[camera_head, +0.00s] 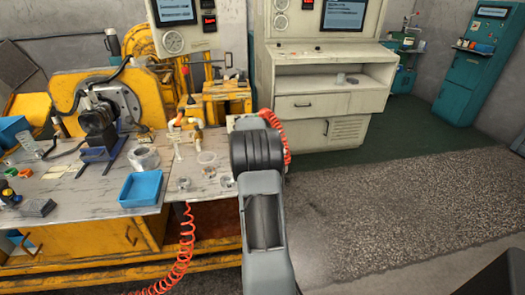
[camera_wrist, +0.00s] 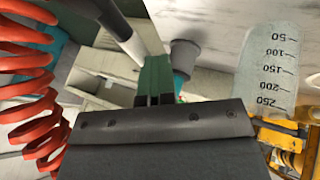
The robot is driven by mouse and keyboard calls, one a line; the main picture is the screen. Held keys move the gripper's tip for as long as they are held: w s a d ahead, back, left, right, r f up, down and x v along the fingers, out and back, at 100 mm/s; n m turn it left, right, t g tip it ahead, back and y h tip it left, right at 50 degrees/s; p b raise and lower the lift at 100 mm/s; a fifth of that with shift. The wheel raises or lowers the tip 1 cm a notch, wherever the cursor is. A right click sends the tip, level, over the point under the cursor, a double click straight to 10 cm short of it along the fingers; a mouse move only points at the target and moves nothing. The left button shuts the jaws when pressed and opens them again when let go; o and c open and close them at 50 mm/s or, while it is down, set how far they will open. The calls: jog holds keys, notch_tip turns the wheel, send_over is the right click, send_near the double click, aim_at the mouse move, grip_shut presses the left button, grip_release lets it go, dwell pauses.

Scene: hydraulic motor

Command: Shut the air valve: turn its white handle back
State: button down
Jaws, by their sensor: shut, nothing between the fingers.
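In the head view, cream pipework with yellowish parts (camera_head: 184,123) stands on the workbench, left of my arm. I cannot pick out the air valve or its white handle there with certainty. My gripper is hidden behind my dark wrist joint in the head view. In the wrist view my gripper (camera_wrist: 154,68) shows its green fingers pressed together with nothing between them. I cannot tell whether the fingers touch either one.
A red coiled hose (camera_wrist: 28,120) fills the left of the wrist view. A graduated clear vessel (camera_wrist: 268,75) is at the right. In the head view, a blue tray (camera_head: 142,188) and glassware (camera_head: 207,160) are on the bench. The floor at right is free.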

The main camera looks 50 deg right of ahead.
jog(key=w+a+r, duration=0.2)
jog(key=a+r, duration=0.6)
jog(key=r, duration=0.1)
jog(key=shift+w+a, duration=0.25)
jog(key=shift+a, duration=0.05)
dwell(0.6)
